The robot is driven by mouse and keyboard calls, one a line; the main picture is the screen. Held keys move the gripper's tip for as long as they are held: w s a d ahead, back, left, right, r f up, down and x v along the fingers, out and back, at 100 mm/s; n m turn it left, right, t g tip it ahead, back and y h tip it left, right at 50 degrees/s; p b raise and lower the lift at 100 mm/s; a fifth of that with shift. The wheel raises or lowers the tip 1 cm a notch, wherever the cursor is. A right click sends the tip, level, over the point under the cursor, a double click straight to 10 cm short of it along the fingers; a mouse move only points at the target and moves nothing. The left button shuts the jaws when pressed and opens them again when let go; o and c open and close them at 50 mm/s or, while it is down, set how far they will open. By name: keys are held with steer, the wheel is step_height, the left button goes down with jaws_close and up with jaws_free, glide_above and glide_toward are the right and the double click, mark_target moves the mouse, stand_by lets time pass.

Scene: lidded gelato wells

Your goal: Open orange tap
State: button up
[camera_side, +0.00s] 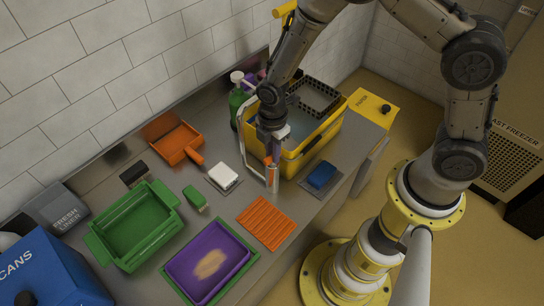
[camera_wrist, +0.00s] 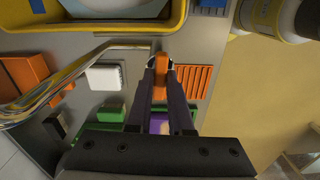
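The orange tap handle (camera_side: 268,160) tops a short silver tap body (camera_side: 272,178) at the counter's front, by the yellow basin. A bent silver spout pipe (camera_side: 243,140) rises beside it and also crosses the wrist view (camera_wrist: 85,64). My gripper (camera_side: 272,146) points down over the handle. In the wrist view the two dark fingers (camera_wrist: 161,66) are apart, one on each side of the orange handle (camera_wrist: 160,91). I cannot tell whether they press on it. The tap's lower part is hidden in the wrist view.
The yellow basin (camera_side: 291,164) stands behind the tap. A white block (camera_side: 224,175), a blue sponge (camera_side: 321,174), an orange ribbed mat (camera_side: 266,222), a green brush (camera_side: 195,197), a purple tray (camera_side: 208,262) and a green bin (camera_side: 122,254) lie around it.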

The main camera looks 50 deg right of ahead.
steer(key=o, duration=0.4)
steer(key=shift+r, duration=3.05)
step_height(320, 180, up, 20)
steer(key=d+t, duration=0.2)
steer(key=d, duration=0.1)
steer(key=s+d+r+m+t, duration=0.2)
steer(key=s+d+r+m, duration=0.25)
steer(key=s+r, duration=0.3)
steer(key=s+d+f+m+t, duration=0.1)
steer(key=s+d+f+m, duration=0.1)
steer(key=s+m, duration=1)
steer(key=shift+f+m+t, duration=0.3)
steer(key=shift+f+m, duration=0.05)
steer(key=shift+f, duration=0.15)
